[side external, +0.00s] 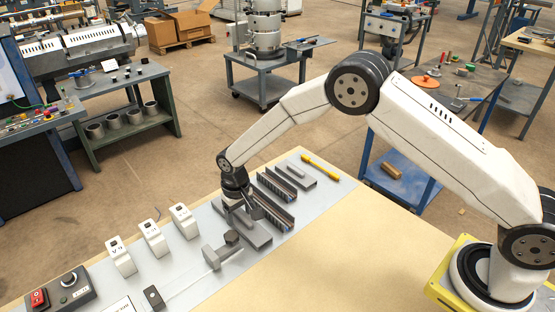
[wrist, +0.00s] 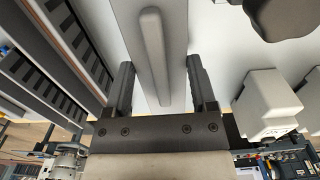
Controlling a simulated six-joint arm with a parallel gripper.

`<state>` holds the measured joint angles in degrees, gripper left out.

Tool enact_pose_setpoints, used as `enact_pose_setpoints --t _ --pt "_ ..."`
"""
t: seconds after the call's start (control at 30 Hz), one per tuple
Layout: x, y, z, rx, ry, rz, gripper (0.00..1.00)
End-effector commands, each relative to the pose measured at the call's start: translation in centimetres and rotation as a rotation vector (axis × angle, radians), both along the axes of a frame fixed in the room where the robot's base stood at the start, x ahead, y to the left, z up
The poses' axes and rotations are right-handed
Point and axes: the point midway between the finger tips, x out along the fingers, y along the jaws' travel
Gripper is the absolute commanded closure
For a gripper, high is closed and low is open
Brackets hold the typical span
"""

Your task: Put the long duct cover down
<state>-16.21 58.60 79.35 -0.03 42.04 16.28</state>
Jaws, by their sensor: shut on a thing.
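The long duct cover (side external: 257,237) is a flat grey plate with a raised ridge along its middle. In the side view it is low over the light grey mat, under my gripper (side external: 238,205). In the wrist view the cover (wrist: 153,45) runs lengthwise between the two dark fingers of my gripper (wrist: 160,75), which is shut on its sides. The gripper hides part of the cover in the side view. I cannot tell whether its underside touches the mat.
Two slotted ducts (side external: 271,205) and a shorter grey cover (side external: 296,176) lie just behind, with a yellow pen (side external: 321,168) beyond. Several white modules (side external: 153,238) stand to the left. A dark grey block-like part (side external: 222,252) is close in front. Bare tabletop (side external: 330,250) is clear at right.

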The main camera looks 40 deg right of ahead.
Motion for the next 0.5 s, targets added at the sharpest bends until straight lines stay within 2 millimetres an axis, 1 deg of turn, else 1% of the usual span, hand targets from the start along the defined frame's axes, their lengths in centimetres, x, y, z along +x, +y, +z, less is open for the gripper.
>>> enact_pose_setpoints --t 0.2,0.37,0.4,0.43,0.47,0.5 --pt "0.01 0.01 0.01 0.0 -0.001 0.0 0.89" --pt "-0.01 0.0 -0.35 0.0 0.0 0.0 0.89" --pt "0.0 0.0 -0.31 0.0 0.0 0.0 0.15" --pt "-0.01 0.0 -0.31 0.0 0.0 0.0 0.05" --pt "-0.01 0.0 -0.3 0.0 0.0 0.0 0.0" --pt "-0.01 0.0 -0.3 0.0 0.0 0.0 0.0"
